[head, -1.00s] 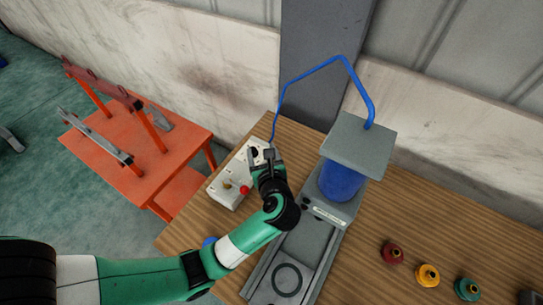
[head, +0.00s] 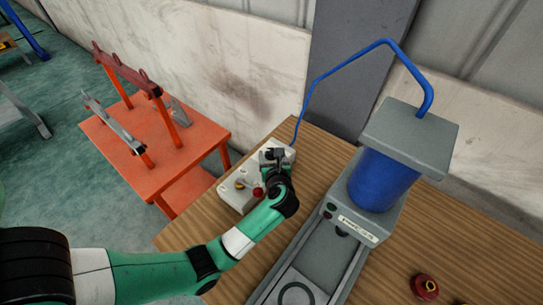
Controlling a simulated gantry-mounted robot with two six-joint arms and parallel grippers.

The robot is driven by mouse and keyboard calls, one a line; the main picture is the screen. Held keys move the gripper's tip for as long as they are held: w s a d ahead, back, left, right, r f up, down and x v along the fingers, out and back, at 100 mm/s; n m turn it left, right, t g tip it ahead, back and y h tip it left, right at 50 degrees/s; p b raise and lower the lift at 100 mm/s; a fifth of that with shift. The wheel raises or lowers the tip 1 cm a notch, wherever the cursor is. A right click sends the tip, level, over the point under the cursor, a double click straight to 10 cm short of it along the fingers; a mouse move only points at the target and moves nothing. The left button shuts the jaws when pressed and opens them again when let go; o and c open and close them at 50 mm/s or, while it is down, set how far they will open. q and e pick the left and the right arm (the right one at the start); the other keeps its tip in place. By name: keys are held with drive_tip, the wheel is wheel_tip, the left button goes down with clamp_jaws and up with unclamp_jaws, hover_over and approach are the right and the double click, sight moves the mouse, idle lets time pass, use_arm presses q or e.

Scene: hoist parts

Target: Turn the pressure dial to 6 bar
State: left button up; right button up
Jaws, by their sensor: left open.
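The pale control panel (head: 228,192) lies on the wooden bench, with a small brass knob (head: 240,185) and a red button (head: 258,192) on its near part. My left gripper (head: 272,155) is open at the panel's far end. The pressure dial cannot be made out; the gripper and wrist cover part of that end. I cannot tell whether the fingers touch anything there. My right gripper is not in view.
A grey press with a blue cylinder (head: 381,181) stands right of the panel, and a blue hose (head: 345,64) arches from it to the panel's far end. A red fitting (head: 425,286) sits at lower right. An orange stand (head: 150,150) is at left.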

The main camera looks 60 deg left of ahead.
use_arm(q)
drive_tip(key=shift+x, duration=0.75)
drive_tip(key=shift+c, duration=0.3)
clamp_jaws()
